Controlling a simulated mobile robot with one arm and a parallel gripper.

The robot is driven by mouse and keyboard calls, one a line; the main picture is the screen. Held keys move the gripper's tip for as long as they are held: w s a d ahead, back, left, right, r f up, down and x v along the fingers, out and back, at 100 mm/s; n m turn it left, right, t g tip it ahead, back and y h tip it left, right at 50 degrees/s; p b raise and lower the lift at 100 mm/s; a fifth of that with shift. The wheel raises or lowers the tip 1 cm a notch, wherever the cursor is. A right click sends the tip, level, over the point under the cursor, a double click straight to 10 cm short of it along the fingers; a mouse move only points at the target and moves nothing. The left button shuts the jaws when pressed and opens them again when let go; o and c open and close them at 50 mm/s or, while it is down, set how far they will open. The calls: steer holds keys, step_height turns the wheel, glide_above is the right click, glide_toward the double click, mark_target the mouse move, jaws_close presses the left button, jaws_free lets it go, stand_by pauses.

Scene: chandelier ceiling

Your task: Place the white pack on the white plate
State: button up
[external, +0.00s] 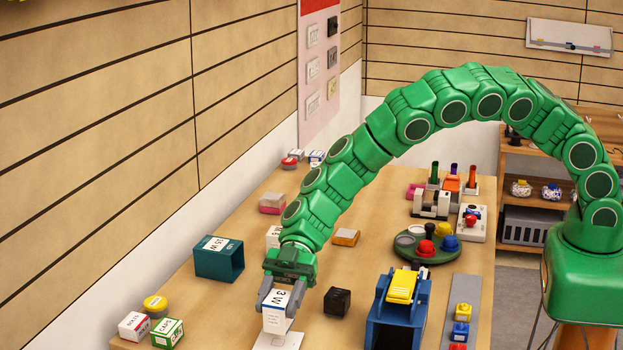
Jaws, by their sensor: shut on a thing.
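My green arm reaches down over the table, and my gripper (282,300) is shut on a white pack (275,320) with dark lettering on its upper face. The pack is upright between the grey fingers. The white plate (292,342) is flat on the table directly under and around the pack's lower end, near the bottom edge of the picture. I cannot tell whether the pack's base touches the plate or is slightly above it. The fingers hide part of the pack's upper sides.
A black cube (337,301) and a blue holder (398,325) stand to the right. A teal box (219,260) and small cartons (167,333) are to the left. Another white box (273,236) stands behind my gripper. Bare table (225,310) shows left of the plate.

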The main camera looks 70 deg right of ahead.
mark_target(272, 330)
steer(key=shift+w+a+f, duration=0.15)
steer(key=shift+w+f, duration=0.05)
steer(key=shift+f, duration=1.65)
steer(key=shift+f, duration=0.15)
steer(key=o, duration=1)
steer(key=shift+o, duration=0.2)
steer(key=shift+r, duration=0.2)
steer(key=v, duration=1.2)
